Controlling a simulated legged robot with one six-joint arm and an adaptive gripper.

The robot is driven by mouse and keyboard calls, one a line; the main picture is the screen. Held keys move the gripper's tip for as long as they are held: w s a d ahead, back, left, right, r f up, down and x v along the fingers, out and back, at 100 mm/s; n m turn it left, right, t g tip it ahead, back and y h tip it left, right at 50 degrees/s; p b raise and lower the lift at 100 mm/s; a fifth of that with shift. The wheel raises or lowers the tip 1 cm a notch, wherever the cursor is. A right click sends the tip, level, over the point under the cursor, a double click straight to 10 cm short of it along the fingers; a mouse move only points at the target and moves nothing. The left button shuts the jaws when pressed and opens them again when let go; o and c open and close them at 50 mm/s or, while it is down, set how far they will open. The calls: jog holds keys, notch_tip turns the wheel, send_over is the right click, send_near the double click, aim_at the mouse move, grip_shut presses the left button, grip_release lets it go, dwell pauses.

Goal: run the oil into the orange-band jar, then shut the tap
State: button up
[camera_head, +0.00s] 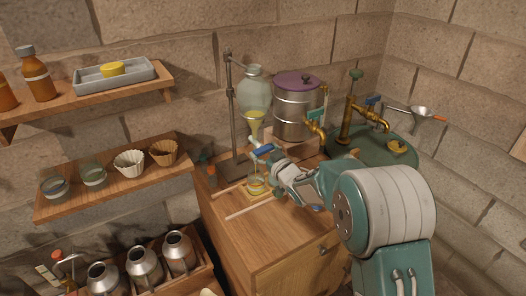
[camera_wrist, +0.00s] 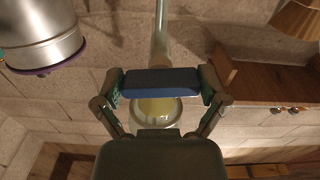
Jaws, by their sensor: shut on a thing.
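The glass separating funnel (camera_head: 252,92) hangs on a stand, with yellow oil in its lower part. Its blue tap handle (camera_head: 264,149) is just below. My gripper (camera_head: 270,156) is shut on that handle, and the wrist view shows the blue handle (camera_wrist: 152,82) between the fingers. The funnel's round glass with yellow liquid (camera_wrist: 156,108) shows behind it in the wrist view. A small glass jar (camera_head: 257,187) stands under the outlet on the wooden cabinet, with yellow in it. Its band is too small to read clearly, and I cannot tell whether oil is flowing.
A steel pot with a purple lid (camera_head: 298,108) and brass tap stands right of the funnel. A green basin (camera_head: 372,150) with a brass faucet is further right. Two jars (camera_head: 93,175) and paper filters sit on the left shelf. Steel cans (camera_head: 144,264) stand below.

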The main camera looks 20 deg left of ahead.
jog(key=n, duration=0.7)
jog(key=shift+n, duration=0.4)
jog(key=n, duration=0.4)
jog(key=shift+s, duration=0.1)
jog(key=shift+a+f+n, duration=0.1)
jog(key=shift+f+n, duration=0.05)
jog(key=shift+n, duration=1.55)
jog(key=shift+s, duration=0.1)
jog(key=shift+f, duration=0.1)
jog(key=o, duration=0.8)
